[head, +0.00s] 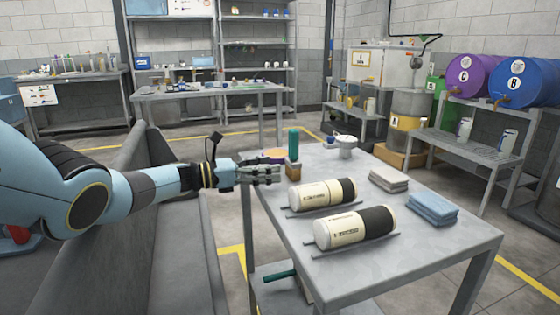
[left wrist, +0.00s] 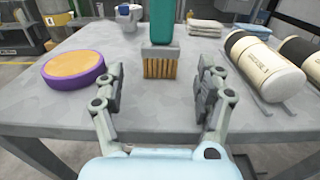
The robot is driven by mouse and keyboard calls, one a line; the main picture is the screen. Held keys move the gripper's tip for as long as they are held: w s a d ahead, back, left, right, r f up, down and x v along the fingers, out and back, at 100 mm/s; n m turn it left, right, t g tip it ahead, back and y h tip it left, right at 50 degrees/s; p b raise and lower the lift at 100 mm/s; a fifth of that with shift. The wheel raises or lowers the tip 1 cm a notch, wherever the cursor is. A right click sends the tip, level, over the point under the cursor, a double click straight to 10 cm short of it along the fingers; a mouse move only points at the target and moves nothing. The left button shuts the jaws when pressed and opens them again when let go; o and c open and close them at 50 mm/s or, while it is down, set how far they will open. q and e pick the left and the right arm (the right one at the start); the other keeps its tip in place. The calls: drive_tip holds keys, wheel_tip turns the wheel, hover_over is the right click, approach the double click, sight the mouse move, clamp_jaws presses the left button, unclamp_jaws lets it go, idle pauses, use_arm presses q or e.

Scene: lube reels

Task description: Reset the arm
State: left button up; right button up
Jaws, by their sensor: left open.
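My left arm reaches in from the left in the head view. My left gripper (head: 272,172) is over the left edge of the grey table (head: 395,258). In the left wrist view the left gripper (left wrist: 160,92) is open, with nothing between its fingers. A brush (left wrist: 162,62) with a green handle and tan bristles stands upright just beyond the fingertips, apart from them. The brush also shows in the head view (head: 293,155), behind the gripper. A round purple and orange pad (left wrist: 73,70) lies left of the brush. My right gripper is not in view.
Two cream and black cylinders (head: 322,194) (head: 354,228) lie on rails on the table. Folded grey (head: 388,180) and blue (head: 432,208) cloths lie to their right. A white cup-like object (head: 345,147) stands at the back. Drums (head: 472,75) rest on a rack at right.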

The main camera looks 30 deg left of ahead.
use_arm(q)
drive_tip(key=shift+v, duration=1.45)
